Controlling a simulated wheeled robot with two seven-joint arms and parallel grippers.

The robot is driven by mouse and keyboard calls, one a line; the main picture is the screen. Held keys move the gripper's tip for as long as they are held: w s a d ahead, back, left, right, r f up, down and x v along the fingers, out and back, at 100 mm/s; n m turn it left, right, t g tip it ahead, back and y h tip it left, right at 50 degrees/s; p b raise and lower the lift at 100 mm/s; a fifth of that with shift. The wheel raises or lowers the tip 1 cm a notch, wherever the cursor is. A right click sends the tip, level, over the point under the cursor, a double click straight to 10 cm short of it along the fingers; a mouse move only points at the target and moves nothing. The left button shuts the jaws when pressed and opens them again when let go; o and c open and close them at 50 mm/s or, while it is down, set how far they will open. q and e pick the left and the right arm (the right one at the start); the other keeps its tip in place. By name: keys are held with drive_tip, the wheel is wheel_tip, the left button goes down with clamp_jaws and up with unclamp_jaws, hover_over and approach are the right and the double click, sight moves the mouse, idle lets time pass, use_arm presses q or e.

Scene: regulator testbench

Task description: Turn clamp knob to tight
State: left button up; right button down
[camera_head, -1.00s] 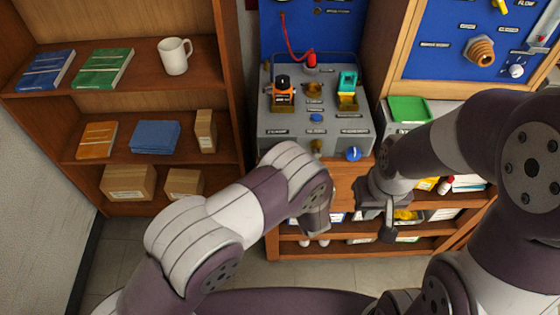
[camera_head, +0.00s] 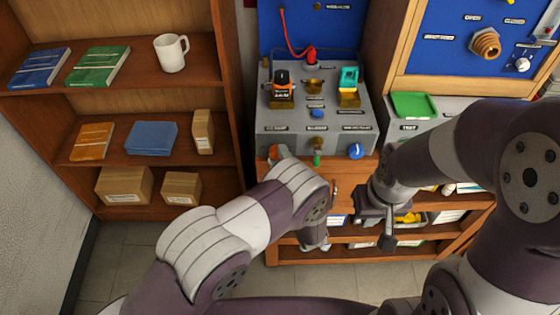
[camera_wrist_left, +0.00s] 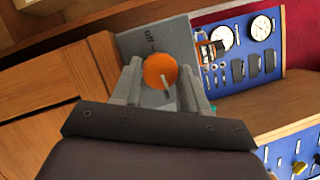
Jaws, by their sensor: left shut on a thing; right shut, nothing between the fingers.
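An orange round knob (camera_wrist_left: 160,71) with a pale pointer line sits on a grey panel marked "off" in the left wrist view. My left gripper (camera_wrist_left: 160,76) has one finger on each side of it and is shut on it. In the head view the orange knob (camera_head: 280,151) shows partly at the lower left front of the grey testbench (camera_head: 364,128); my left arm hides the fingers there. A green knob (camera_head: 317,160) and a blue knob (camera_head: 355,151) stand to its right. My right gripper (camera_head: 388,238) is shut and empty, below and right of the bench.
A wooden bookcase (camera_head: 232,120) with books, a white mug (camera_head: 171,53) and boxes stands at the left. A blue panel (camera_head: 430,65) with fittings and a green tray (camera_head: 413,105) are at the right. Low shelves with bins lie under the bench. Floor shows at lower left.

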use_arm(q)
drive_tip(key=shift+f+m, duration=0.2)
drive_tip(key=shift+m, duration=0.8)
drive_tip(key=o, duration=1.1)
drive_tip(key=shift+c, duration=0.2)
drive_tip(key=shift+s+r, duration=0.1)
drive_tip(key=shift+t, duration=0.3)
drive_tip(key=b+v, duration=0.2)
drive_tip(key=v, duration=1)
drive_tip(key=shift+s+b, duration=0.35)
drive_tip(key=shift+b, duration=0.05)
